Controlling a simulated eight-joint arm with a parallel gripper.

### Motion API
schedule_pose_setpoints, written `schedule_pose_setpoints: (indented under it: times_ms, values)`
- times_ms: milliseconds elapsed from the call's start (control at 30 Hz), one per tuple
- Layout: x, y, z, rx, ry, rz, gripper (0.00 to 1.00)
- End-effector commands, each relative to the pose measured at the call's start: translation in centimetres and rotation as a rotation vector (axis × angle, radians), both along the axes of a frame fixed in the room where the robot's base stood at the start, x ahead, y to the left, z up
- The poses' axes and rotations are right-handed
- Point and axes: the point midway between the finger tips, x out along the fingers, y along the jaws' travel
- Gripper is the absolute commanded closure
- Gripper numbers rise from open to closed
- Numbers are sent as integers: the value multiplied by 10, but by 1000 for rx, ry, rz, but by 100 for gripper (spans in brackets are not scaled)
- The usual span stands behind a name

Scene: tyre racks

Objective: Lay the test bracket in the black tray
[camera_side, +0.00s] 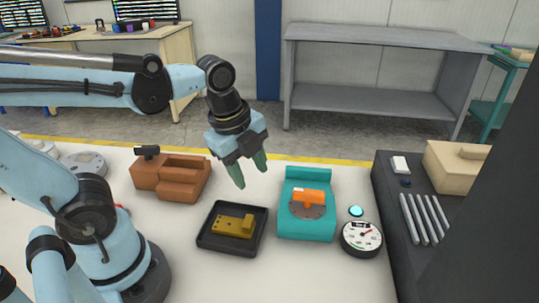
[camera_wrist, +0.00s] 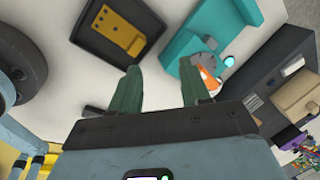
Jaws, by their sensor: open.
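The test bracket, a brass-coloured piece with a raised block at one end (camera_side: 232,226), lies inside the black tray (camera_side: 204,239), apart from my gripper. In the wrist view the bracket (camera_wrist: 118,36) also lies within the tray (camera_wrist: 88,50), and its holes show. My gripper (camera_side: 250,173) has green fingers and hangs above and behind the tray, between it and the teal fixture. The fingers (camera_wrist: 160,88) are spread apart with nothing between them.
A teal fixture (camera_side: 306,230) with an orange part (camera_side: 309,196) stands right of the tray, with a dial gauge (camera_side: 361,238) beside it. A brown vise (camera_side: 170,178) is at the left. A dark bench (camera_side: 400,260) with rods is at the right. White table shows between them.

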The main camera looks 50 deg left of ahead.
Motion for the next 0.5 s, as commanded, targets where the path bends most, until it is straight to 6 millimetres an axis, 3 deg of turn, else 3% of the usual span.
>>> schedule_pose_setpoints:
  times_ms: [300,500]
  values:
    - [11,9,-2,-284,-194,793,54]
    - [16,13,-1,-494,-271,1184,54]
